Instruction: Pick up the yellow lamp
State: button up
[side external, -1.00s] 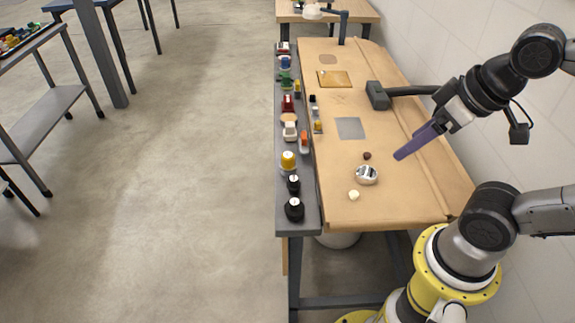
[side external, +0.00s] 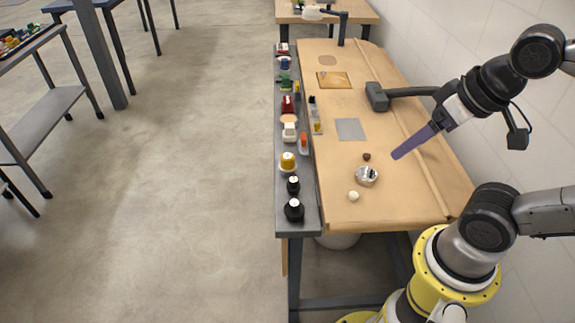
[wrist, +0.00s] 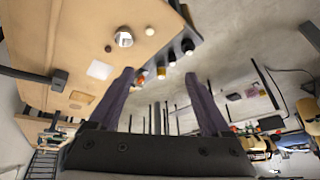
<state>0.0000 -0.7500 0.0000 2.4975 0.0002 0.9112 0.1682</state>
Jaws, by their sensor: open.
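The yellow lamp (side external: 288,161) has a yellow top over a pale base. It stands on the dark grey ledge along the left side of the workbench, between a white item and two black knobs. In the wrist view a small yellow part of it (wrist: 161,72) shows between the fingertips, farther off. My gripper (side external: 396,155) has long purple fingers and is above the right side of the bench, well apart from the lamp. In the wrist view my gripper (wrist: 158,74) has its fingers spread, with nothing between them.
The workbench (side external: 340,210) holds a shiny metal bowl (side external: 366,175), a cream ball (side external: 353,196), a small brown ball (side external: 367,156) and a grey square (side external: 350,129). Black knobs (side external: 294,209) stand near the lamp. A wall is at the right; open floor is at the left.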

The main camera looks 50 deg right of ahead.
jog(key=w+r+m, duration=0.7)
jog(key=m, duration=0.2)
jog(key=m+g, duration=0.5)
jog(key=m, duration=0.6)
send_over(287, 156)
notch_tip(287, 156, down, 11)
jog(key=shift+g, duration=0.4)
notch_tip(287, 156, down, 13)
jog(key=shift+w, duration=0.15)
jog(key=shift+f, duration=3.1)
grip_shut()
